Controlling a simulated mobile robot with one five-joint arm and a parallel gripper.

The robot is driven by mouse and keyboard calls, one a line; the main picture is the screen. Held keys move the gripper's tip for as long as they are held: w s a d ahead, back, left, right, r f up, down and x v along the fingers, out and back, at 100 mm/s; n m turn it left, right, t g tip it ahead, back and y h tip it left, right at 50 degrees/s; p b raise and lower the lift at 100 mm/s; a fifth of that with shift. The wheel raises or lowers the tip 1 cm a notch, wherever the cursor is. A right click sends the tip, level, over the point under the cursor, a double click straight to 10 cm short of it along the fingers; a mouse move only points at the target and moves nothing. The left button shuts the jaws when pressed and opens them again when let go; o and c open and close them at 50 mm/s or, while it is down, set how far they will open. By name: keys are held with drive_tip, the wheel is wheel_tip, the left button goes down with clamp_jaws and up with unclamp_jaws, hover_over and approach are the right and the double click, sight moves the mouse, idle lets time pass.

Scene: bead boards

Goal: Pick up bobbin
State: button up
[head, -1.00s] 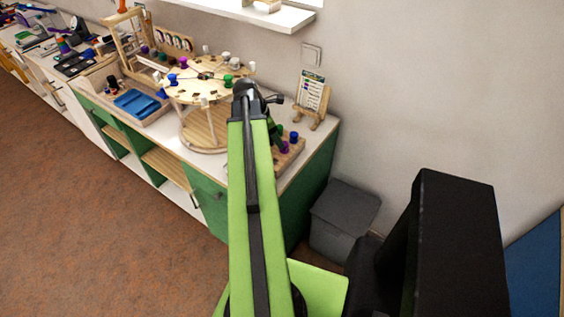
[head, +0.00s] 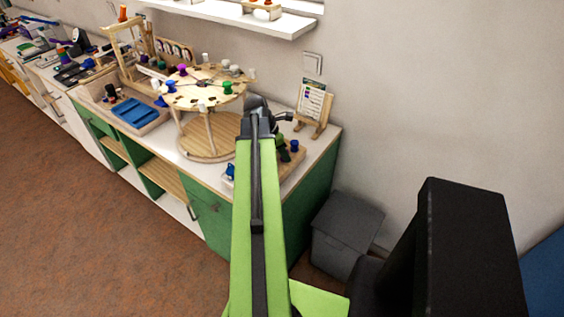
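Bobbins of several colours stand on a round wooden carousel (head: 190,99): a purple bobbin (head: 182,70), a blue bobbin (head: 171,86), a green bobbin (head: 228,87) and several pale ones. Another blue bobbin (head: 294,146) stands on a low wooden board (head: 291,164) right of my arm. Which bobbin the task means, I cannot tell. My gripper (head: 284,117) is at the far end of my green arm, right of the carousel and above the counter. Its fingers are small and partly hidden by the arm, so I cannot see whether they hold anything.
A card on a wooden stand (head: 313,104) is just right of my gripper. A blue tray (head: 136,110) lies left of the carousel. A wall shelf (head: 235,18) hangs above. A grey bin (head: 345,235) stands beyond the counter's right end. Brown floor (head: 90,230) in front is clear.

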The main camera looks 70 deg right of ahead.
clamp_jaws()
